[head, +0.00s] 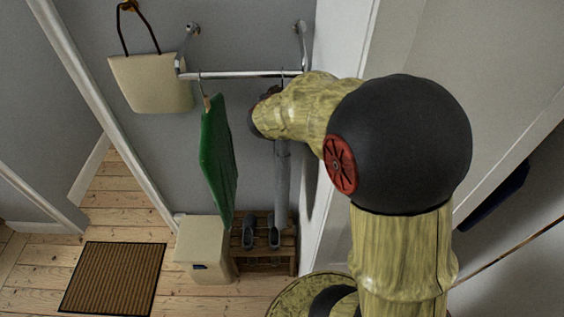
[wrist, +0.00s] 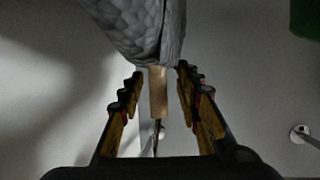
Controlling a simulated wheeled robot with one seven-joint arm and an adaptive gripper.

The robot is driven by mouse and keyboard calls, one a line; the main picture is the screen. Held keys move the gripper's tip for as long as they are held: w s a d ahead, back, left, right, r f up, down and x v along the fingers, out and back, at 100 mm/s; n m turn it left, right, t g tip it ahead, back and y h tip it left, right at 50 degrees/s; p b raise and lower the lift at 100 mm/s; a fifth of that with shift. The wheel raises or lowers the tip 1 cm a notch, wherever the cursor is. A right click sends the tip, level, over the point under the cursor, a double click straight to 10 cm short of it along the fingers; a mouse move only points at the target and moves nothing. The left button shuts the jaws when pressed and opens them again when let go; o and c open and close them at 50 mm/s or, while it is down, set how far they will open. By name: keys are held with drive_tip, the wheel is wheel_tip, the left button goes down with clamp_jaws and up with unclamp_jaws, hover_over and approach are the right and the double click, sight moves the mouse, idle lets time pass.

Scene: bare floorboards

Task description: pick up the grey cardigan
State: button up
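The grey cardigan (head: 282,180) hangs from the wall rail in the head view, seen edge-on as a narrow strip, its upper part hidden behind my arm. In the wrist view the cardigan (wrist: 145,28) fills the top middle as knitted grey cloth. The wooden end of its hanger (wrist: 158,92) and a metal hook (wrist: 156,137) show below it. My gripper (wrist: 160,76) is open, with one finger on each side of the wooden hanger and visible gaps between. In the head view my arm hides most of the gripper.
A green garment (head: 216,160) hangs left of the cardigan on the metal rail (head: 240,74). A cream bag (head: 150,83) hangs further left. Below stand a cream bin (head: 201,250) and a wooden rack (head: 283,249) with dark shoes. A brown mat (head: 113,279) lies on the floorboards. A white panel stands close at the right.

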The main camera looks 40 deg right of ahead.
drive_tip(key=shift+w+d+f, duration=0.1)
drive_tip(key=shift+w+d, duration=0.05)
drive_tip(key=shift+d, duration=0.1)
drive_tip(key=shift+c, duration=0.9)
drive_tip(key=shift+a, duration=0.1)
clamp_jaws()
